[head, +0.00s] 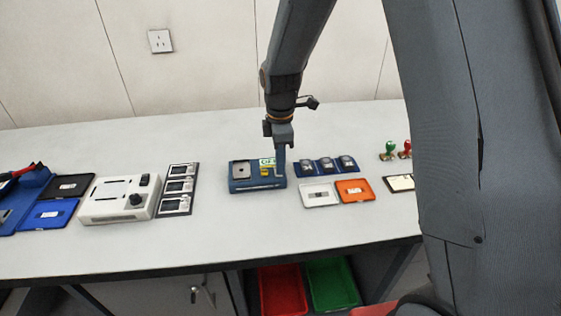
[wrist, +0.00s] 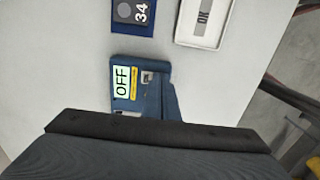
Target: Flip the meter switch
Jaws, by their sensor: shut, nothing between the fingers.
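The meter is a blue block (head: 257,184) on the table, left of centre under my arm in the head view. It also shows in the wrist view (wrist: 152,100), where its green display (wrist: 122,81) reads OFF. A small silver part, which looks like the switch (wrist: 147,77), sits beside the display and a yellow strip. My gripper (head: 281,172) is shut and empty, pointing down at the right part of the meter. Whether it touches the meter I cannot tell. The dark gripper body hides the lower part of the meter in the wrist view.
A blue holder (head: 325,166) with dark units stands right of the meter. A white tray (head: 312,201) and an orange tray (head: 354,190) lie in front of it. A panel with displays (head: 178,190) and a white machine (head: 112,203) stand left. The table front is clear.

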